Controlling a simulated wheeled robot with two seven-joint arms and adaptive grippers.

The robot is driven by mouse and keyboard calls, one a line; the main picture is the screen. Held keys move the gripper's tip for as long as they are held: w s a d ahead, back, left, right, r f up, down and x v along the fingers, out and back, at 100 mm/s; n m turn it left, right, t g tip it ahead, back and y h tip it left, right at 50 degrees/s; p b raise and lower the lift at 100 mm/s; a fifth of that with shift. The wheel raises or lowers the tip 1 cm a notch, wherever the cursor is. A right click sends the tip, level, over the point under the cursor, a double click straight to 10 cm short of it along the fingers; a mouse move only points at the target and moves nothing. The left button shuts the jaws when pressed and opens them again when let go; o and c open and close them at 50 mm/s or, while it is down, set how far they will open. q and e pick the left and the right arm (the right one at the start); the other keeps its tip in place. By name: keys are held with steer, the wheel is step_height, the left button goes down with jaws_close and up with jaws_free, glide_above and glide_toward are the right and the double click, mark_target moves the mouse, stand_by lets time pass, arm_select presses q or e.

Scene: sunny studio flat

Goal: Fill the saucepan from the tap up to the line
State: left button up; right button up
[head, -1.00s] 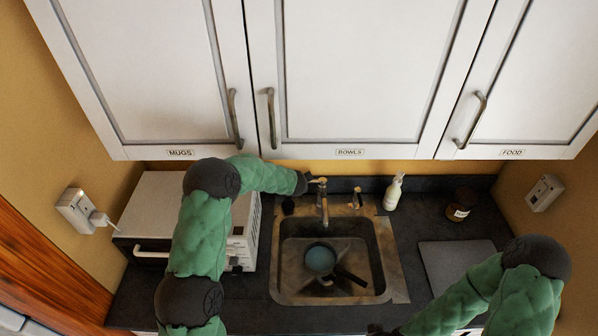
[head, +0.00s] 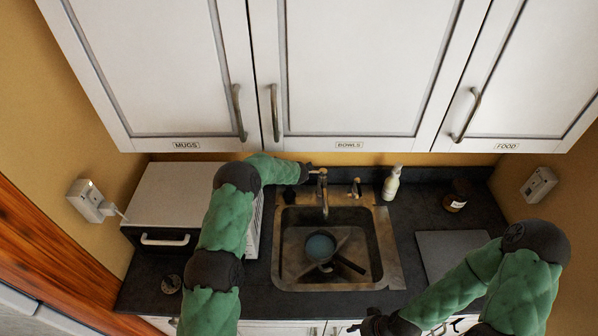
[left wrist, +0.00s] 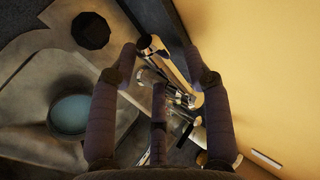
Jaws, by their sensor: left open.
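The saucepan (head: 320,247) sits in the sink basin (head: 283,268) with its dark handle pointing to the lower right. A bluish surface fills its inside; no fill line can be made out. The saucepan also shows in the left wrist view (left wrist: 70,113). The tap (head: 323,197) stands at the back of the sink; no stream can be made out. My left gripper (head: 308,173) is open at the tap's top. In the left wrist view, metal tap parts (left wrist: 172,68) lie between its fingers (left wrist: 161,58). My right gripper (head: 366,326) is low at the counter front, its fingers unclear.
A white bottle (head: 392,184) and a dark jar (head: 455,201) stand right of the sink. A grey board (head: 452,254) lies on the right counter, partly behind my right arm. A microwave (head: 172,195) stands on the left. Wall cabinets (head: 350,70) hang above the tap.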

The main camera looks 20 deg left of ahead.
arm_select(q)
steer(key=shift+p+x, duration=0.3)
steer(key=shift+x, duration=0.65)
steer(key=shift+f, duration=0.1)
